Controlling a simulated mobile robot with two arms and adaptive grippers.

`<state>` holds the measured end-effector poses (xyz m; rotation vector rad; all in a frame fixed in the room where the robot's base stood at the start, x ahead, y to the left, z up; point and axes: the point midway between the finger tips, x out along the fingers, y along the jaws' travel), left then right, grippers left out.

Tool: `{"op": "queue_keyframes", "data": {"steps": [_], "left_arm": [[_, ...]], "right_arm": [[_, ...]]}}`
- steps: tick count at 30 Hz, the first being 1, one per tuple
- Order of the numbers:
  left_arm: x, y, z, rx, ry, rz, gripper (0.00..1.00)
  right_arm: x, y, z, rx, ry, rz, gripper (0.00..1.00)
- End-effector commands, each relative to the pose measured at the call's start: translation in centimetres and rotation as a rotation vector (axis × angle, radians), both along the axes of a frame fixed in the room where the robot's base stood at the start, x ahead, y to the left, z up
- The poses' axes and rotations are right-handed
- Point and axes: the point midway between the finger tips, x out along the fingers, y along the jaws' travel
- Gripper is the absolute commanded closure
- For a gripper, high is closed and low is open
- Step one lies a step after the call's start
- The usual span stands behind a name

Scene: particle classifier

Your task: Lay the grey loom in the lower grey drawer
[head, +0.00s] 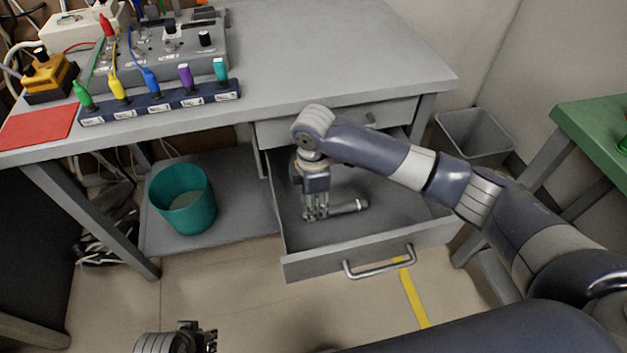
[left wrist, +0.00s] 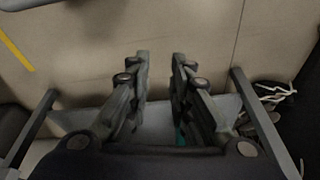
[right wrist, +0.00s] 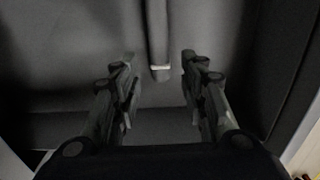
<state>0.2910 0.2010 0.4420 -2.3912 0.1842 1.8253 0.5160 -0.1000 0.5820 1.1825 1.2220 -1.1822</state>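A short grey rod-like piece with a pale band, which looks like the grey loom (head: 348,207), lies on the floor of the lower grey drawer (head: 300,262). The drawer is pulled out. My right gripper (head: 316,215) points down inside the drawer, beside the loom's left end. In the right wrist view its fingers (right wrist: 160,75) are apart with nothing between them, and the loom (right wrist: 157,35) shows just beyond them with its banded end. My left gripper (head: 205,339) is low at the bottom of the head view; in the left wrist view its fingers (left wrist: 160,75) are apart and empty.
The desk (head: 320,55) carries a panel with coloured plugs (head: 160,102) and a red sheet (head: 38,126). An upper drawer (head: 335,119) sits above the open one. A teal bin (head: 182,200) stands on the low shelf, a grey bin (head: 473,136) at right.

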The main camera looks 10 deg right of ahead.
Motion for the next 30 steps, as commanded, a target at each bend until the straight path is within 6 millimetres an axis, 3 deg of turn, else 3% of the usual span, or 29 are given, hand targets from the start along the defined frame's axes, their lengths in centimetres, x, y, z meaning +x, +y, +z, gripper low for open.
{"op": "queue_keyframes", "data": {"steps": [3,12,18,30], "left_arm": [[-0.2,0.0,-2.0,0.001,0.016,-0.002,0.8],[-1.0,0.0,-6.1,0.003,0.036,-0.005,0.8],[-1.3,0.1,-7.1,0.004,0.039,-0.006,0.8],[-1.3,0.1,-7.2,0.004,0.039,-0.006,0.8]], "right_arm": [[0.1,0.0,2.8,0.001,-0.004,-0.001,0.6],[0.0,0.0,7.2,0.0,-0.002,0.0,0.6],[0.0,0.0,8.1,0.0,0.0,-0.001,0.6],[0.0,0.1,8.2,0.0,0.0,-0.001,0.6]]}}
